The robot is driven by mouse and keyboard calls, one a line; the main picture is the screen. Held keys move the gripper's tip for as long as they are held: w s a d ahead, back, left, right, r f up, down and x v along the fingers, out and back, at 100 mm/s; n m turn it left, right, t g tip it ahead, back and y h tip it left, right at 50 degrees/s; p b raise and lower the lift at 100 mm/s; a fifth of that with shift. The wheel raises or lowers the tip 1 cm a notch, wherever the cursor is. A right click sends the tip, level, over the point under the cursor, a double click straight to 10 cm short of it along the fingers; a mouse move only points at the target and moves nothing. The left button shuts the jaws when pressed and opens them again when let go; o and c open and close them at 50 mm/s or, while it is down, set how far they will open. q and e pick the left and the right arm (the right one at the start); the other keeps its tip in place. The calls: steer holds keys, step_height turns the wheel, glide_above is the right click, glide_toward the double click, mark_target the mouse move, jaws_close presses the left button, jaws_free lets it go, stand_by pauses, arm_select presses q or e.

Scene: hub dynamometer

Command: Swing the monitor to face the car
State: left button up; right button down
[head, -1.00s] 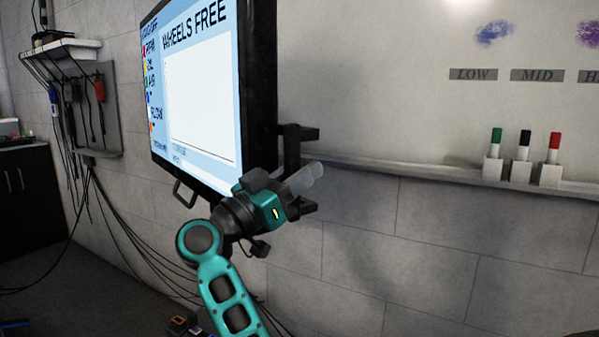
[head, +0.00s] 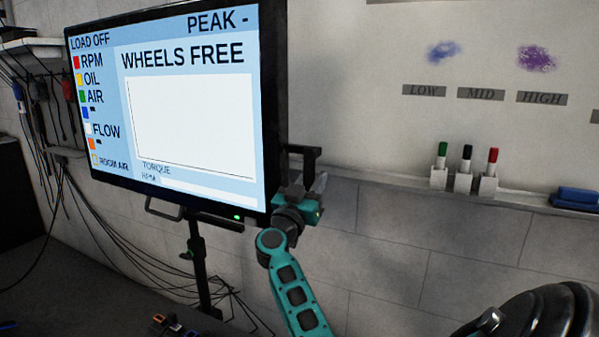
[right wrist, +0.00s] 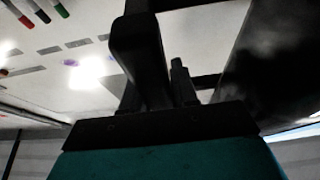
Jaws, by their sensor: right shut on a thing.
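The monitor (head: 185,110) is a large black-framed screen reading "WHEELS FREE", on a dark stand (head: 200,265). Its screen is turned mostly toward the head camera, slightly angled. A black bracket-like side handle (head: 308,152) sticks out from its right edge. My right gripper (head: 317,188) is shut on this handle, with its teal arm below. In the right wrist view, the dark fingers (right wrist: 160,75) are close around dark parts, and the exact grip is hard to see. My left gripper is not in view. The car is not clearly recognisable.
A whiteboard ledge (head: 400,187) with several markers and a blue eraser (head: 575,198) runs behind. Cables (head: 75,215) hang at the left wall and trail along the floor. A dark rounded, ribbed object (head: 540,318) fills the lower right corner.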

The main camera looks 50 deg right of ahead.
steer(key=shift+w+d+r+t, duration=0.1)
steer(key=shift+d+t, duration=0.2)
steer(key=shift+t, duration=0.1)
steer(key=c, duration=1)
jaws_free()
steer(key=shift+o, duration=0.2)
steer(key=v, duration=1.3)
steer(key=shift+a, duration=0.1)
